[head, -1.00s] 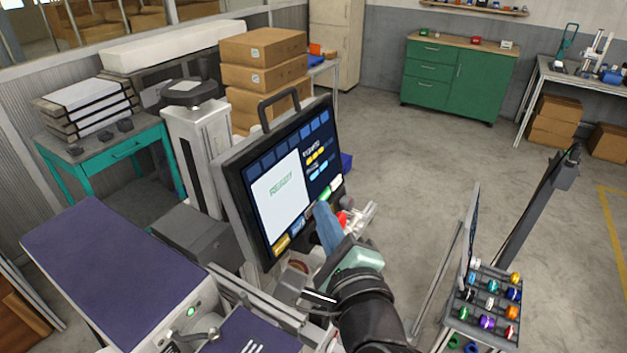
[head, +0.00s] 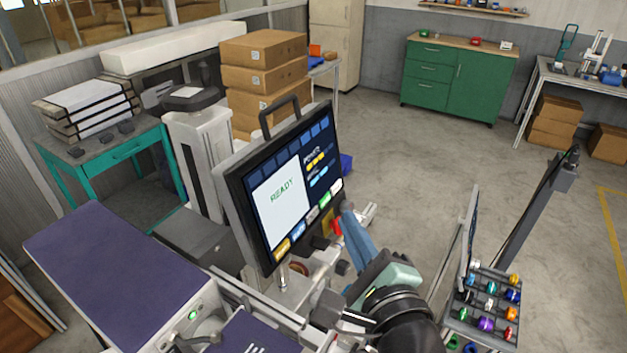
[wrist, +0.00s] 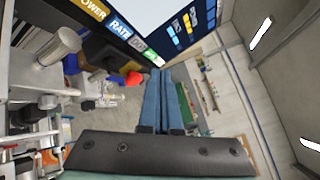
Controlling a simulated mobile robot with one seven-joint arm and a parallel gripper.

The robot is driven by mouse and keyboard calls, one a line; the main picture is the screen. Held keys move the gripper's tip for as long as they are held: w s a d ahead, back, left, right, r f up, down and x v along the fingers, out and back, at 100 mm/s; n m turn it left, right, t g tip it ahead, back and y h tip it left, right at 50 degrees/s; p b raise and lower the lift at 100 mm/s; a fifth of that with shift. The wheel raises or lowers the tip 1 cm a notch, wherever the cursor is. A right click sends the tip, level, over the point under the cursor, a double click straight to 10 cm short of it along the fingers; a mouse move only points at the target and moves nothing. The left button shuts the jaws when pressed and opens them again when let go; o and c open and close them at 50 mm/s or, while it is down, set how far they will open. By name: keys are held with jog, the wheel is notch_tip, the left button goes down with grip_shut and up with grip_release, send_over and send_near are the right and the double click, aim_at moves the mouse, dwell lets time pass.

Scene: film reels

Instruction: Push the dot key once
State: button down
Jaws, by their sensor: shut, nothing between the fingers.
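The monitor (head: 243,215) stands upright on the machine, with READY on its white panel. Along its lower edge is a row of coloured keys: yellow, blue, grey, green and white. The grey dot key (head: 312,214) lies between the blue and green keys. In the wrist view the dot key (wrist: 138,44) shows beside the blue RATE key (wrist: 119,29), its label partly legible. My gripper (head: 346,207), with blue fingers, is shut and empty, to the right of the keys. In the wrist view its fingertips (wrist: 160,73) sit just below the green key and appear apart from the screen.
A red knob (wrist: 133,77) is close beside my fingertips. A purple platen (head: 120,265) lies at the left. A rack of coloured spools (head: 485,308) stands at the right. Open floor (head: 440,170) lies beyond my arm.

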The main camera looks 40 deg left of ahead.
jog(key=shift+w+d+r, duration=0.15)
jog(key=shift+d, duration=0.4)
jog(key=shift+w+d+r, duration=0.1)
jog(key=shift+d, duration=0.45)
jog(key=w+d+r+n+t+h+b, duration=0.2)
jog(key=w+d+r+n+t+h, duration=0.15)
jog(key=d+r+t, duration=0.2)
jog(key=w+d+r+n+t+h+b, duration=0.25)
jog(key=d+r+n+t, duration=0.2)
jog(key=r, duration=0.25)
jog(key=s+d+r+n+t+h+b, duration=0.1)
jog(key=s+d+r+n+t+h, duration=0.1)
jog(key=s+d+r+t+h, duration=0.2)
jog(key=s+d+r+n+t+h+b, duration=0.2)
jog(key=s+d+r+t+h, duration=0.2)
jog(key=r, duration=0.7)
jog(key=s+d, duration=0.2)
jog(key=d, duration=0.1)
jog(key=shift+r+n+t+h, duration=0.2)
jog(key=shift+n+t+h, duration=0.1)
jog(key=shift+n+h, duration=0.1)
jog(key=shift+d, duration=0.1)
